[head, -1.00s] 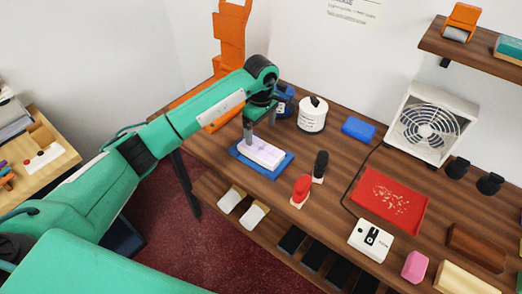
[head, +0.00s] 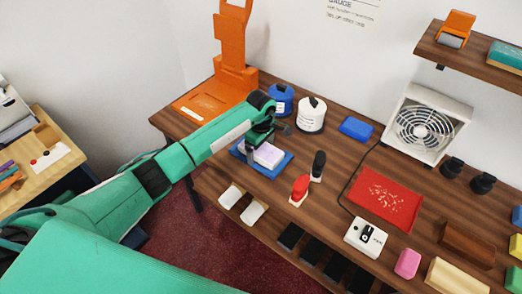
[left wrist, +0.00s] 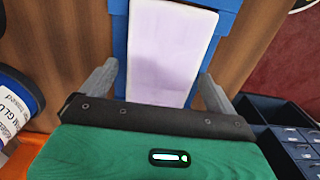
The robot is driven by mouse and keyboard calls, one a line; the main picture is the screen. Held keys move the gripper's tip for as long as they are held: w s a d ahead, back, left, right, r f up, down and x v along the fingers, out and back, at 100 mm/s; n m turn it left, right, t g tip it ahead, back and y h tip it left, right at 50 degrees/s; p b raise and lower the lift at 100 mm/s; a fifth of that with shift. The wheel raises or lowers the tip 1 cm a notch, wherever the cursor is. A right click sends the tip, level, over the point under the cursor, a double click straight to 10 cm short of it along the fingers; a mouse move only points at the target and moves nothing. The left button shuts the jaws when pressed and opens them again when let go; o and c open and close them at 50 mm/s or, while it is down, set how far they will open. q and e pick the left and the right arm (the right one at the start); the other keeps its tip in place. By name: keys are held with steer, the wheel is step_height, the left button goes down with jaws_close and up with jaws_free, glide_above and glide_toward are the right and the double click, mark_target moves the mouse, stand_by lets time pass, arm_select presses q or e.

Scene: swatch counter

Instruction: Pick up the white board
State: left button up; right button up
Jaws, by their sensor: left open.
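The white board (head: 269,155), pale with a lilac tint, lies flat on a blue tray (head: 284,169) on the wooden counter. My left gripper (head: 262,147) is low at the board and hides its far left part in the head view. In the left wrist view the board (left wrist: 168,50) runs lengthwise between the two open fingers of the left gripper (left wrist: 158,76), with a gap on each side. The near end of the board is hidden by the gripper body. My right gripper is not in view.
A blue jar (head: 281,103) and a white jar (head: 310,118) stand behind the tray. An orange stand (head: 235,55) is at the back left.

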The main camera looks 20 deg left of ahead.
mark_target(261, 149)
arm_select(q)
steer(key=c, duration=1.2)
steer(key=shift+o, duration=0.2)
steer(key=shift+r, duration=0.1)
step_height(261, 149, up, 20)
steer(key=b, duration=0.5)
